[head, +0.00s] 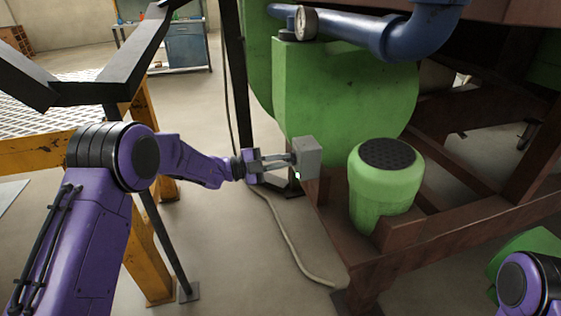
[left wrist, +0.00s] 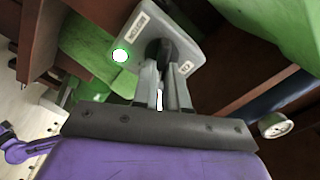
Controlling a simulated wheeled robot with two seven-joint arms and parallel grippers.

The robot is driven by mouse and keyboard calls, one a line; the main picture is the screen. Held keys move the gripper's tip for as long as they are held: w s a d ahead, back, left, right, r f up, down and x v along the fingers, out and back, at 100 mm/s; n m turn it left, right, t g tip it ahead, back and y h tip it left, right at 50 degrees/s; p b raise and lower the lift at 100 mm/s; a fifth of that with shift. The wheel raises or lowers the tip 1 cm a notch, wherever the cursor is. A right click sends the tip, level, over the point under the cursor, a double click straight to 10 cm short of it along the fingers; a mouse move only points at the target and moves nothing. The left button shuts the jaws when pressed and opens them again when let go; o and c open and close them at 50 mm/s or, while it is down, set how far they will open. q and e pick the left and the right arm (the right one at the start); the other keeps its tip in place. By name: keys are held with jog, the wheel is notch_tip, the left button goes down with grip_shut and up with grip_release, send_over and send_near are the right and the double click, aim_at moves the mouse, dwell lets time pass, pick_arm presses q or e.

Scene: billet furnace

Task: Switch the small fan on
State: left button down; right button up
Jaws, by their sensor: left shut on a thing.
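The grey switch box (head: 308,157) stands on the rusty frame in front of the green fan housing (head: 345,100). In the left wrist view its grey face (left wrist: 185,48) carries a black knob (left wrist: 165,50), two small white labels I cannot read, and a lamp (left wrist: 120,56) glowing bright with a green rim. My left gripper (head: 289,160) reaches the box from the left. In the left wrist view its two fingers (left wrist: 161,72) are shut on the black knob, hiding part of it. My right gripper is out of view.
A green motor (head: 385,195) with a dark cap stands on the rusty frame (head: 450,240) right of the box. A blue pipe (head: 360,35) with a gauge (head: 306,22) runs above. A cable (head: 290,240) lies on the floor. A yellow bench (head: 50,150) is at left.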

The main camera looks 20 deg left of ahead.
pick_arm(q)
jog(key=c, duration=1.2)
grip_release()
jog(key=shift+o, duration=0.2)
jog(key=p+v, duration=0.2)
jog(key=v, duration=0.8)
jog(key=shift+a, duration=0.25)
jog(key=shift+s, duration=0.15)
